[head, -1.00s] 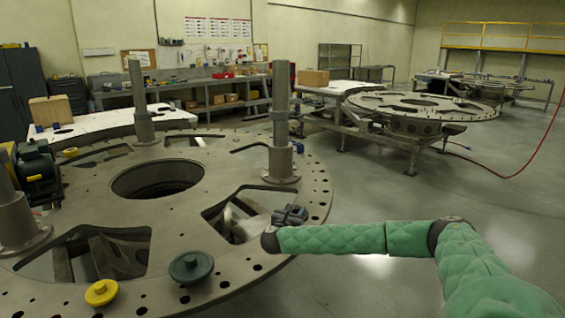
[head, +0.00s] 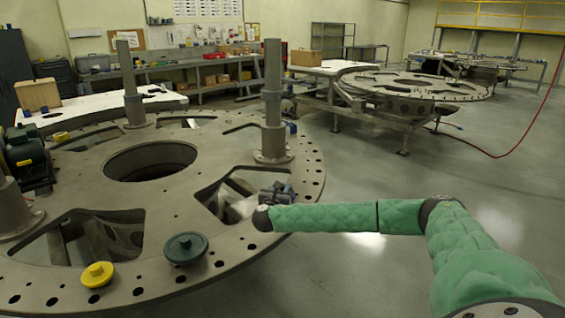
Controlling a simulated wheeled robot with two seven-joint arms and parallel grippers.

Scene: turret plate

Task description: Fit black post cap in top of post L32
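A dark green, nearly black round cap with a knob (head: 185,248) lies on the near rim of the large turret plate (head: 150,215). A yellow cap (head: 97,275) lies to its left. An upright post (head: 272,100) stands on the plate's right side and another post (head: 131,85) at the back; no label is readable, so I cannot tell which is L32. My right gripper (head: 277,192) is over the plate's right rim, in front of the right post and apart from the dark cap. Its fingers are small and dark, so its opening is unclear. My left gripper is out of view.
The plate has a large central hole (head: 150,162) and several cut-outs. A dark green motor-like unit (head: 27,158) stands at the left. A second turret plate (head: 415,85) stands at the back right.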

